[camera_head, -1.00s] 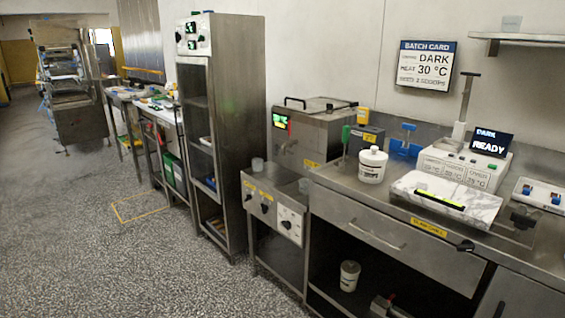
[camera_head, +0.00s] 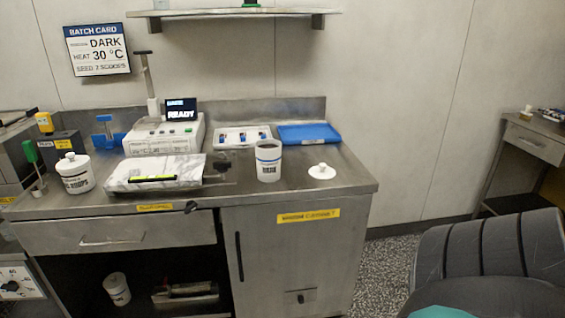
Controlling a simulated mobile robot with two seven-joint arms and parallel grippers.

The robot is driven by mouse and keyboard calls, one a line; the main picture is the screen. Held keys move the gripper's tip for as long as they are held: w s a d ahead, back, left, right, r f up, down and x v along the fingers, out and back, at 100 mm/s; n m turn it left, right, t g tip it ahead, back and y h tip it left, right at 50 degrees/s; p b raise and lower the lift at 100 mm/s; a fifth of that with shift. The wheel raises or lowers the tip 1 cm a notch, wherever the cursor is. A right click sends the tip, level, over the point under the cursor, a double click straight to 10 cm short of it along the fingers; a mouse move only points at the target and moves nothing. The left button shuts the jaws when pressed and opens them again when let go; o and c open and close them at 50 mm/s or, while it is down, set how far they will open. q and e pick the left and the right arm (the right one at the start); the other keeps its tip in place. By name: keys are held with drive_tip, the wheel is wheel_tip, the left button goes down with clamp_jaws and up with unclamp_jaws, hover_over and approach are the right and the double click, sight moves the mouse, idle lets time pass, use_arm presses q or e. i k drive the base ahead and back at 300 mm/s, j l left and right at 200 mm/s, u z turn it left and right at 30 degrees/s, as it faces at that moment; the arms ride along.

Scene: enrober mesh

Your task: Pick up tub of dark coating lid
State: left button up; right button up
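A small white lid (camera_head: 321,171) with a knob on top lies on the steel counter (camera_head: 345,182), near its right end. An open white tub (camera_head: 268,165) with a dark inside stands just left of the lid, apart from it. Its label is too small to read. Another white tub (camera_head: 75,178), with a knobbed lid on it, stands at the left of the counter. Neither of my grippers is in view.
A blue tray (camera_head: 308,133) lies behind the lid. A shelf (camera_head: 235,13) hangs above.

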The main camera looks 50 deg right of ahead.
sight(321, 171)
drive_tip(key=z, duration=1.6)
